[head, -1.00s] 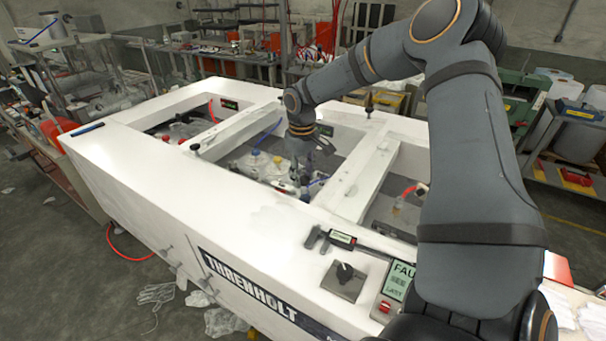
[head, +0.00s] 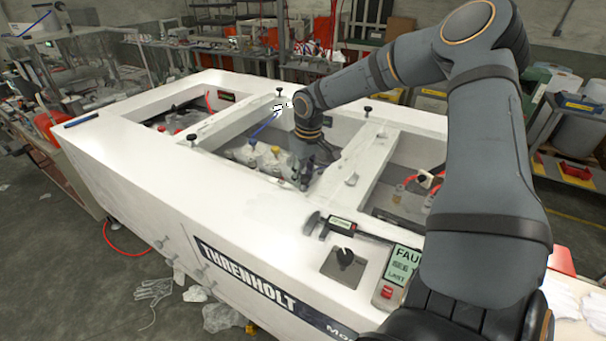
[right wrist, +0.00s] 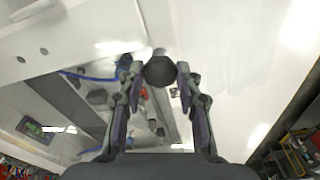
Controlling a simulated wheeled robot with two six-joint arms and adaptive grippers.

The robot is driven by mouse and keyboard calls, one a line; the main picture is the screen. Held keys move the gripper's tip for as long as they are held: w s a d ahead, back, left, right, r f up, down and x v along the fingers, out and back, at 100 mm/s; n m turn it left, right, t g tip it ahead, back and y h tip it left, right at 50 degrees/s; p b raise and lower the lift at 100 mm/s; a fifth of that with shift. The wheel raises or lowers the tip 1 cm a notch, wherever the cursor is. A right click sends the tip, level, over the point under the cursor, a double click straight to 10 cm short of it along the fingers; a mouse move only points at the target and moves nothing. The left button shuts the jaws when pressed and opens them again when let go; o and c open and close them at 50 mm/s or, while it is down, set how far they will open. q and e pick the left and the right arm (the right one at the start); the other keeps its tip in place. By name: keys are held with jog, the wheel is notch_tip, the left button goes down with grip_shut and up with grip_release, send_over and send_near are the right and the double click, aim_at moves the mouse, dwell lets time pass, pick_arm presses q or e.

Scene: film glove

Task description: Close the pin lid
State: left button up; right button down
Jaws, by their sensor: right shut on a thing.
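The white machine (head: 110,150) has several open wells in its top, and I cannot clearly make out a lid. My right gripper (head: 304,182) is down at the middle well, beside the white crossbar (head: 345,180). In the right wrist view, a dark round knob (right wrist: 160,71) on a short pale stem lies between the fingertips of my right gripper (right wrist: 160,78), which is shut on it. What the knob is fixed to is partly hidden by the gripper. My left gripper is out of view.
Black knobs stand on the top at the left (head: 191,138), back (head: 279,92) and right (head: 367,110). Pale bottles (head: 272,158) and a blue hose (head: 264,125) are in the middle well. A dial box (head: 345,264) and caliper (head: 345,228) lie at the front.

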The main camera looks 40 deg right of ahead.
jog(key=c, duration=1.3)
grip_release()
jog(key=shift+s+a+f, duration=0.15)
jog(key=shift+s+f, duration=0.1)
jog(key=shift+f, duration=0.1)
jog(key=shift+c, duration=0.2)
jog(key=o, duration=0.4)
jog(key=shift+w+d, duration=0.2)
jog(key=r, duration=0.8)
jog(key=s+r, duration=0.1)
jog(key=r, duration=0.3)
